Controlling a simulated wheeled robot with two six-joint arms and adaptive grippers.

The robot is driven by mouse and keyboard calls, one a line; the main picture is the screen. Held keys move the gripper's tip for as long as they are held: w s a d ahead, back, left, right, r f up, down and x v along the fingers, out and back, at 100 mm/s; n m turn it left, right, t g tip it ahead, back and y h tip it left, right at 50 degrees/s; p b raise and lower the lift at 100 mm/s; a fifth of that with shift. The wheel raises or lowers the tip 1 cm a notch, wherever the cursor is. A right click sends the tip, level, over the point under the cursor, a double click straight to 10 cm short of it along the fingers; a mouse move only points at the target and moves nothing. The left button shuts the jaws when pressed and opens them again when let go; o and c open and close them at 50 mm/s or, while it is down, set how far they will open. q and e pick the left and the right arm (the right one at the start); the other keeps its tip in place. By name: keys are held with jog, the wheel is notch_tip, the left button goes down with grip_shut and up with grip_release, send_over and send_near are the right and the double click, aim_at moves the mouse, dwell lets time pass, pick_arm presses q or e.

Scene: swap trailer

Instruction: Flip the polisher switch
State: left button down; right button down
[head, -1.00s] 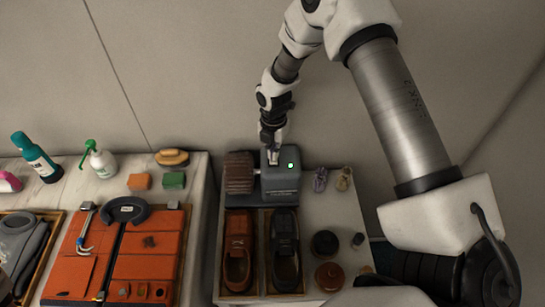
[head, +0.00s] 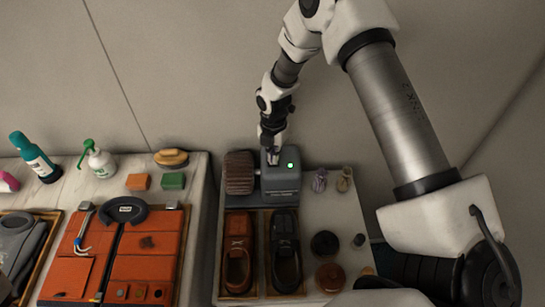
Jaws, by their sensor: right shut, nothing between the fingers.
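The polisher is a dark grey box (head: 281,184) with a brown ridged brush roller (head: 239,172) on its left side. A small green light (head: 291,165) glows on its top. My right gripper (head: 272,158) is shut and empty, pointing down at the top of the box, just left of the light. The fingertips are at or very close to the switch area, and I cannot tell whether they touch. The switch itself is hidden by the fingers. My left gripper is not in view.
A tray with a brown shoe (head: 237,252) and a black shoe (head: 286,251) lies in front of the polisher. Round tins (head: 325,244) and small cloths (head: 320,180) are on the right. A left table holds bottles (head: 100,161) and an orange case (head: 150,245).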

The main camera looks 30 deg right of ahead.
jog(key=shift+f, duration=0.2)
jog(key=shift+r, duration=0.1)
notch_tip(320, 180, up, 2)
jog(key=shift+w+r+p, duration=0.1)
jog(key=shift+p, duration=0.8)
notch_tip(320, 180, up, 5)
jog(key=p, duration=0.3)
jog(key=shift+f, duration=0.2)
